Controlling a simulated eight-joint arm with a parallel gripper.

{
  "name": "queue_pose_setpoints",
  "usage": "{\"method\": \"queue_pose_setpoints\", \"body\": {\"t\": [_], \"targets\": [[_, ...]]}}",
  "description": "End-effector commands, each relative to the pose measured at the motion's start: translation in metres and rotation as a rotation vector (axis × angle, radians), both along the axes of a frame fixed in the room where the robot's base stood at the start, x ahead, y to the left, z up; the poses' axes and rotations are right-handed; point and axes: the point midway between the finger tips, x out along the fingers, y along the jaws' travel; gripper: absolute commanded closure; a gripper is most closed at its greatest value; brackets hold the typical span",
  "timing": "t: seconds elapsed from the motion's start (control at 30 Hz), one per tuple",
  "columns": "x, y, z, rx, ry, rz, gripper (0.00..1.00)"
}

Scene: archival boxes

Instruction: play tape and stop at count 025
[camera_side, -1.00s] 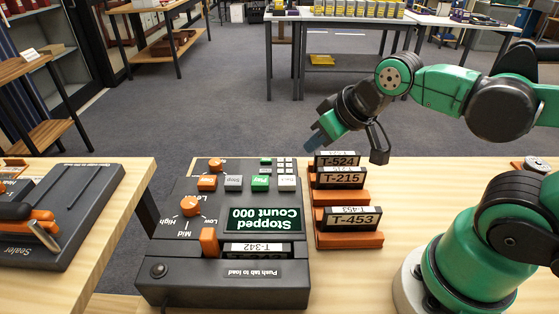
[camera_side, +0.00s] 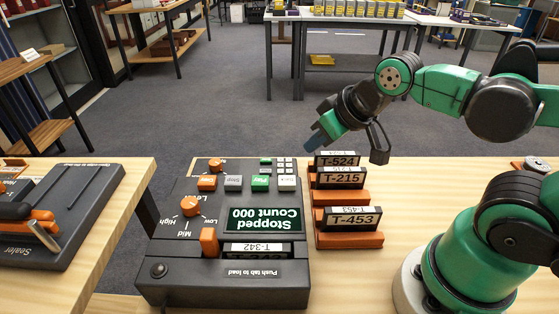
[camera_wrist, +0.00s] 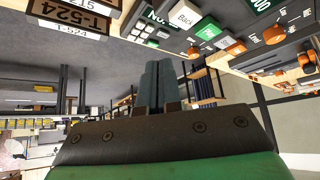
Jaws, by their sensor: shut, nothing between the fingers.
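The tape player (camera_side: 215,245) is a dark grey deck on the wooden table, upside down in the side view. Its display (camera_side: 264,219) reads "Stopped Count 000". A tape labelled T-342 (camera_side: 257,248) sits in the slot at its front. The green Play button (camera_side: 260,183) lies between the grey Stop button (camera_side: 233,183) and the white Back button (camera_side: 286,183); the green button also shows in the wrist view (camera_wrist: 208,31). My gripper (camera_side: 320,139) is shut and empty, in the air behind the deck's back right corner. In the wrist view its closed fingers (camera_wrist: 159,84) point up the picture.
Tapes T-524 (camera_side: 337,160), T-215 (camera_side: 340,177) and T-453 (camera_side: 350,219) stand in an orange-based rack right of the deck. An orange level knob (camera_side: 191,205) and an orange lever (camera_side: 209,242) stick up from the deck. A sealer (camera_side: 50,220) is on the left table.

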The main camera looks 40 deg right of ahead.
Motion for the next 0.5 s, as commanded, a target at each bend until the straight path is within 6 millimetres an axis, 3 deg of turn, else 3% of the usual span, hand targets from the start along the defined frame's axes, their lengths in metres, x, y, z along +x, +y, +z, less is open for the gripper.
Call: {"method": "queue_pose_setpoints", "body": {"t": [0.27, 0.5], "targets": [[0.003, 0.003, 0.002, -0.025, -0.005, 0.030, 1.00], [0.034, 0.037, 0.029, -0.314, -0.080, 0.337, 1.00]]}}
